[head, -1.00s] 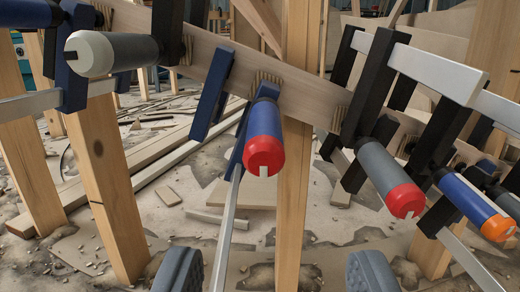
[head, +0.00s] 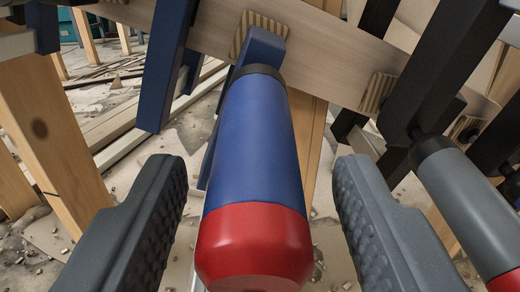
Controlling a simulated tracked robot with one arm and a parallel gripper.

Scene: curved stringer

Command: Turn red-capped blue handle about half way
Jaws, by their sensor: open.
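The blue handle (head: 256,140) with a red cap (head: 254,246) is large in the middle of the head view. It belongs to a blue clamp on the curved wooden stringer (head: 330,62). The cap is nearest to me, and the handle runs away from me up to a dark collar. My gripper (head: 262,195) is open, with one dark ribbed finger on each side of the handle. A gap shows between each finger and the handle in the picture. The notch seen earlier in the cap's end is out of sight now.
A grey handle with a red cap (head: 465,205) on a black clamp stands close to the right finger. A blue clamp bar (head: 163,65) stands upper left of the handle. Wooden posts (head: 50,120) rise at the left. The floor holds boards and debris.

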